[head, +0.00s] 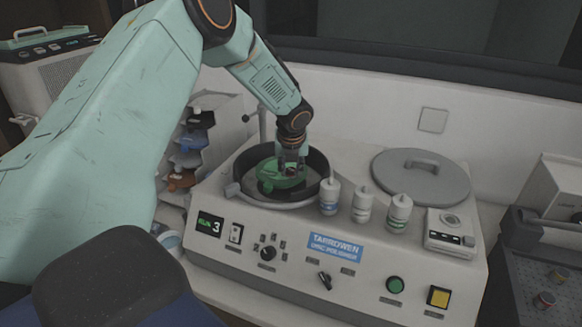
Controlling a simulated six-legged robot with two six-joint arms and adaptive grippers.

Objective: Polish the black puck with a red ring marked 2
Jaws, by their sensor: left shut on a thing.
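My left gripper (290,160) reaches down into the round black bowl (243,168) of the polishing machine (330,275). It is shut on a small dark puck (289,171) with a hint of red, held low at the green polishing disc (268,181). The fingers cover most of the puck, so its mark cannot be read. I cannot tell whether it touches the disc. My right gripper is not in view.
Three white bottles (362,205) stand right of the bowl. A grey lid (421,178) and a small instrument (451,233) lie further right. The front panel has a display reading 3, a green button (395,285) and a yellow button (438,297). Small pucks (545,300) sit far right.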

